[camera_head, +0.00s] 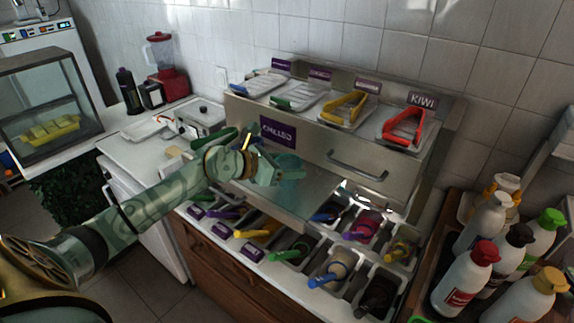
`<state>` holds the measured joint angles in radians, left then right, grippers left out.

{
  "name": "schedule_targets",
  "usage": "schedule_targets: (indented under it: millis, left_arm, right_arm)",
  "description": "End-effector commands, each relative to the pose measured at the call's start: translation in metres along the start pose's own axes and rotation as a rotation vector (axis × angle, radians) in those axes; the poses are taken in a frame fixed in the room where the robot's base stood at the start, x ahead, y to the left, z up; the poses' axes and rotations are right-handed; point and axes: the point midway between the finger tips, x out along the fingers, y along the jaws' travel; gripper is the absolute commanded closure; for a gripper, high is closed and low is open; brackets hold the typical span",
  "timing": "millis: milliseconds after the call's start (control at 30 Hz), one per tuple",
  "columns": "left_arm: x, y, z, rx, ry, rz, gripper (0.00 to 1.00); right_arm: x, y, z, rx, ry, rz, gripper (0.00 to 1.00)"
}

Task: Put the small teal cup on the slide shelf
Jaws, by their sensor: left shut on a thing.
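The small teal cup (291,168) is in my left gripper (272,168), in the middle of the head view. The gripper is shut on the cup, and its fingers hide part of it. The cup is in front of the steel topping station and over its flat metal slide shelf (318,187). I cannot tell whether the cup touches the shelf. My right gripper is not in view.
Topping bins with coloured handles (291,248) fill the counter below the shelf. Fruit trays (405,127) stand on top of the station. Squeeze bottles (466,280) crowd the right. A red blender (165,66) is at the back left.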

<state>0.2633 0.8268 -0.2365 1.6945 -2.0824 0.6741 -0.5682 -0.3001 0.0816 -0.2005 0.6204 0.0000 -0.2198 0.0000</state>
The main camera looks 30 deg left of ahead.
Motion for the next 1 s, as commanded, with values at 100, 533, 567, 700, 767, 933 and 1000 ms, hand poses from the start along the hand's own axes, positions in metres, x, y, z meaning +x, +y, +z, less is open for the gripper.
schedule_targets:
  millis: [100, 533, 567, 700, 767, 933, 1000]
  left_arm:
    - [0.001, 0.000, -0.002, 0.000, 0.000, 0.000, 0.24]
    - [-0.007, 0.001, -0.001, 0.000, 0.002, 0.002, 0.16]
    - [-0.012, 0.001, -0.001, 0.001, 0.002, 0.002, 0.16]
    - [-0.042, 0.001, -0.002, 0.003, 0.006, 0.002, 0.16]
    - [-0.057, 0.000, -0.002, 0.003, 0.007, 0.001, 0.16]
    - [-0.090, -0.001, -0.002, 0.002, 0.007, -0.002, 0.16]
    - [-0.100, -0.001, -0.002, -0.002, 0.005, 0.000, 0.16]
  right_arm:
    - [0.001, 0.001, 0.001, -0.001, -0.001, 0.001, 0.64]
    - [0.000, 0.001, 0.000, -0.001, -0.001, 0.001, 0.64]
    - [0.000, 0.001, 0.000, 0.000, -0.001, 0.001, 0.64]
    - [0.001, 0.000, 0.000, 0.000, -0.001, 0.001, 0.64]
    - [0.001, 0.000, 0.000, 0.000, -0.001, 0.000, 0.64]
    - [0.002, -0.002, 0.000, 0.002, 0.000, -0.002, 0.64]
    - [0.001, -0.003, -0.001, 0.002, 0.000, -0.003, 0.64]
